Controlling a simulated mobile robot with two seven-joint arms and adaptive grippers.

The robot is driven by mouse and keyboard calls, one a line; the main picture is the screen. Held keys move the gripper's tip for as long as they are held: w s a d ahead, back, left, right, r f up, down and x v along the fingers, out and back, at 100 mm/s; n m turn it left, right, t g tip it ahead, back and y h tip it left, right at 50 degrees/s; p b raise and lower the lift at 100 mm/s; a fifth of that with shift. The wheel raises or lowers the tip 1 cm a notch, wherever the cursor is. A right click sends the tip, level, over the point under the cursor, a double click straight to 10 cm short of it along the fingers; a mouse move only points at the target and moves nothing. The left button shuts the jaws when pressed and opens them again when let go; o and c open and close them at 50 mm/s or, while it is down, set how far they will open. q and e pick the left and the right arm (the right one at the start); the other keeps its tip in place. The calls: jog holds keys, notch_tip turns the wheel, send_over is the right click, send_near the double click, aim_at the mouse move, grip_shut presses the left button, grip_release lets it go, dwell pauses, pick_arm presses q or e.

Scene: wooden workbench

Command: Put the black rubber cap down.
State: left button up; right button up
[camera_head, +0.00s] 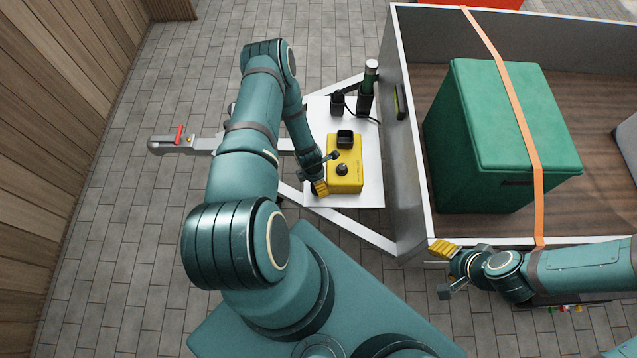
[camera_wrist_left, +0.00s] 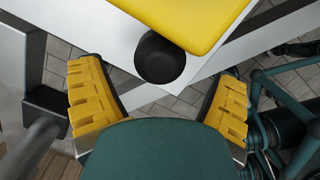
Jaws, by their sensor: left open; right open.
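The black rubber cap (camera_wrist_left: 160,57) is a round dark cup shape in the left wrist view. It sits on the white plate (camera_wrist_left: 105,28) close to its edge, right beside the yellow box (camera_wrist_left: 190,15). My left gripper (camera_wrist_left: 160,78) is open, its yellow-padded fingers standing apart on either side of the cap with clear gaps. In the head view my left gripper (camera_head: 328,172) is at the front left of the yellow box, and I cannot make out the cap there. My right gripper (camera_head: 444,270) is open and empty, in front of the trailer's near corner.
The trailer wall (camera_head: 405,150) rises to the right, with a strapped green crate (camera_head: 480,140) inside. Paved floor lies left.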

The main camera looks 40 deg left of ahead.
pick_arm(q)
jog(key=r, duration=0.4)
jog(key=s+r+p, duration=0.1)
jog(key=r, duration=0.2)
jog(key=shift+a+r, duration=0.1)
jog(key=shift+a, duration=0.1)
jog(key=s+d+r+m+h, duration=0.1)
jog(key=s+d+r+m, duration=0.1)
jog(key=d+r+m, duration=0.8)
jog(key=s+d+r+m+h, duration=0.2)
jog(key=d+r+m, duration=0.9)
jog(key=d+m, duration=0.4)
jog(key=m, duration=0.4)
jog(key=shift+s, duration=0.1)
